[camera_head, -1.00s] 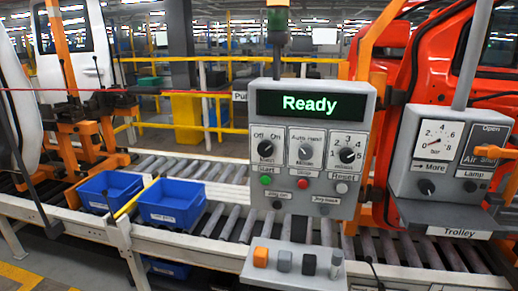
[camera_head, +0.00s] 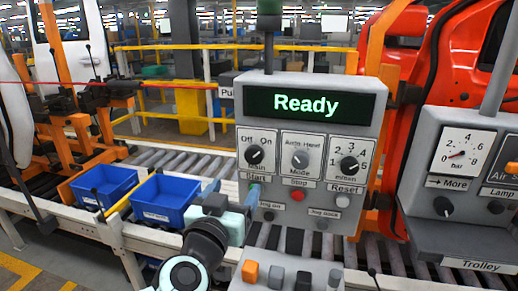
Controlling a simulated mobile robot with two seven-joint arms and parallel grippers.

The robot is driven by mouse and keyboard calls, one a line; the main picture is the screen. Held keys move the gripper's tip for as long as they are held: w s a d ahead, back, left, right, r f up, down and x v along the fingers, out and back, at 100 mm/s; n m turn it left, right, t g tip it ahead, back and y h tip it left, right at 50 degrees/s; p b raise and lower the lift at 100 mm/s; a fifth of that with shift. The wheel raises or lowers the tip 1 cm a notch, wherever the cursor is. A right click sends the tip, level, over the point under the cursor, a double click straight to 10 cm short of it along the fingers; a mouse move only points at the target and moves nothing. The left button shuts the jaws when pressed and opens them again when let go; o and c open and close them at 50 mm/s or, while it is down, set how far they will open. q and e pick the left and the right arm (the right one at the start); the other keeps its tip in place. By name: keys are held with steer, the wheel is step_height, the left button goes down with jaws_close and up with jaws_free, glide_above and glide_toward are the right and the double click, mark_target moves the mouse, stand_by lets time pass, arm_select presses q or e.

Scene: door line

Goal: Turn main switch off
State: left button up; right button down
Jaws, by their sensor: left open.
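The main switch (camera_head: 254,155) is a black rotary knob at the upper left of the grey control box (camera_head: 310,88), under the labels Off and On. The display (camera_head: 308,103) reads Ready in green. My left gripper (camera_head: 233,190) is open and empty, just below the main switch and in front of the box's lower left. One finger overlaps the Start button area, partly hiding it. Whether it touches the box I cannot tell. My right gripper is not in view.
The red Stop button (camera_head: 298,196) is below. Blue bins (camera_head: 166,201) stand at left, a grey gauge box (camera_head: 455,175) at right.

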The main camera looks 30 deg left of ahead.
mark_target(253, 158)
arm_select(q)
steer(key=x, duration=1.3)
steer(key=shift+w+r+p, duration=0.15)
steer(key=shift+w+p, duration=0.15)
steer(key=c, duration=1)
